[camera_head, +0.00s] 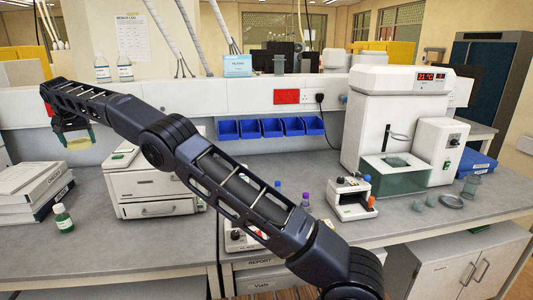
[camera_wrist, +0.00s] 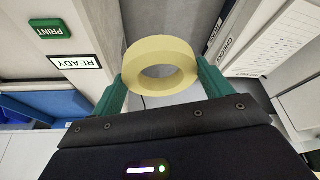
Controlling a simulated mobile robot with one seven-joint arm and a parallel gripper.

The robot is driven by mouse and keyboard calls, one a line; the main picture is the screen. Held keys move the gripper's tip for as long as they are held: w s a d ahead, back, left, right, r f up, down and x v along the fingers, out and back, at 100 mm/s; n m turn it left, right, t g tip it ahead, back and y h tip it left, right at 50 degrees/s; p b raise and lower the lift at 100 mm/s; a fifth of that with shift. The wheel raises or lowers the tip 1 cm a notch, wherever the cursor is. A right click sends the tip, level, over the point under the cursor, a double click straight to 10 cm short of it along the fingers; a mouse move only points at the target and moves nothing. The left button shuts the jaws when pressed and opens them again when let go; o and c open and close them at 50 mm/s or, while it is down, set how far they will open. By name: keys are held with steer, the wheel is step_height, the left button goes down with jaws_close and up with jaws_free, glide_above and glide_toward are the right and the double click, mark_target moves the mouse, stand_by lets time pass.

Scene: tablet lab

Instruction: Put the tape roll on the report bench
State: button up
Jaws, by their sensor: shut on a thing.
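The tape roll (camera_wrist: 150,52) is a pale yellow ring. My gripper (camera_wrist: 161,80) is shut on it, with one green finger on each side of the ring. In the head view the tape roll (camera_head: 79,143) is held by my gripper (camera_head: 74,128) at the far left, in the air above the left bench. The report bench (camera_head: 415,222) has a grey top and a REPORT label at its front edge, right of the left bench. My arm crosses in front of part of it.
The report bench carries a small white device (camera_head: 350,198), a large white machine (camera_head: 395,125) and small cups. Blue bins (camera_head: 272,128) hang behind.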

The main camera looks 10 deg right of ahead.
steer(key=w+d+r+m+h, duration=0.1)
steer(key=w+d+r+m, duration=0.1)
steer(key=w+d, duration=0.85)
steer(key=w+d+r+m, duration=0.1)
steer(key=w+d, duration=0.4)
steer(key=d, duration=1.1)
steer(key=w+d+r+m+h, duration=0.1)
steer(key=w+d+r+m, duration=0.1)
steer(key=w+d, duration=0.85)
steer(key=s+d+r+m+h, duration=0.1)
steer(key=s+d+m, duration=0.15)
steer(key=d, duration=2.25)
steer(key=s+d+m+h, duration=0.1)
steer(key=d+m, duration=0.2)
steer(key=d, duration=2.1)
steer(key=s+d+m+g, duration=0.1)
steer(key=s+d, duration=0.3)
steer(key=d, duration=0.4)
steer(key=s+d+m, duration=0.2)
steer(key=s+d, duration=0.2)
steer(key=d, duration=0.4)
steer(key=m+g+h, duration=0.2)
steer(key=m, duration=0.3)
glide_above(399, 208)
steer(key=a, duration=0.1)
step_height(399, 208, down, 6)
steer(key=f, duration=3.1)
steer(key=shift+s+a, duration=0.25)
